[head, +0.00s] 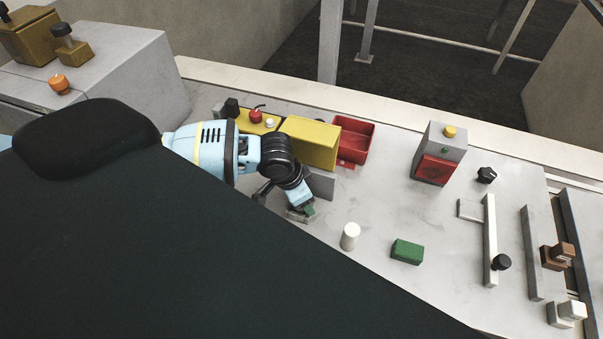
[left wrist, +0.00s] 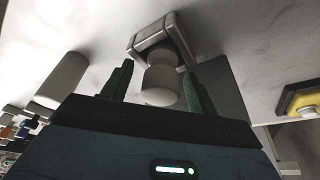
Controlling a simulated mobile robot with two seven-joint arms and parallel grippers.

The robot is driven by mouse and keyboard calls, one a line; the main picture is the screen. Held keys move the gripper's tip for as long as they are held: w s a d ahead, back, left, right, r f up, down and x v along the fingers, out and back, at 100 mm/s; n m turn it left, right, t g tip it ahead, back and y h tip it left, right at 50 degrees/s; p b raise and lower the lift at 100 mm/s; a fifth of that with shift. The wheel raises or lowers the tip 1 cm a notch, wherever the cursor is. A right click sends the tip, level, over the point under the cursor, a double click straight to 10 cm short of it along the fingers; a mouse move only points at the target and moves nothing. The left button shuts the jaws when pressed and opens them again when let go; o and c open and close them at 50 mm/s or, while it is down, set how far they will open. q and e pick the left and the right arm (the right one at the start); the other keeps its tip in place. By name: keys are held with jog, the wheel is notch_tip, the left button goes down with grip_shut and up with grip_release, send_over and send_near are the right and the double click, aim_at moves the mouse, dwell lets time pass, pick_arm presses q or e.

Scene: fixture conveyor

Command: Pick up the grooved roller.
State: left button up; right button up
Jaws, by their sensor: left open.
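The grooved roller (left wrist: 161,84) is a pale grey, stubby cylinder with a narrower neck. In the left wrist view it sits at a grey metal bracket (left wrist: 158,36). My left gripper (left wrist: 157,69) is open, with one finger on each side of the roller; I cannot tell whether either finger touches it. In the head view my left gripper (head: 304,209) is low over the table by a small grey piece, and the roller cannot be made out there. My right gripper is not in view.
A plain white cylinder (head: 350,236) stands close to the right of my left gripper, with a green block (head: 407,251) beyond it. A grey upright plate (head: 321,184), yellow box (head: 310,143) and red bin (head: 354,139) stand behind. Table space farther right is partly clear.

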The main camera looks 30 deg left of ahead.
pick_arm(q)
jog(key=shift+c, duration=0.3)
jog(key=c, duration=1)
jog(key=shift+r, duration=0.1)
jog(key=shift+c, duration=0.2)
jog(key=shift+w+r, duration=0.1)
jog(key=shift+r, duration=0.45)
notch_tip(320, 180, up, 2)
jog(key=shift+r, duration=0.2)
jog(key=s+d+r, duration=0.1)
jog(key=s+d, duration=0.8)
jog(key=s, duration=0.4)
jog(key=shift+d+r+p, duration=0.15)
jog(key=shift+d+p, duration=0.05)
jog(key=shift+p, duration=0.2)
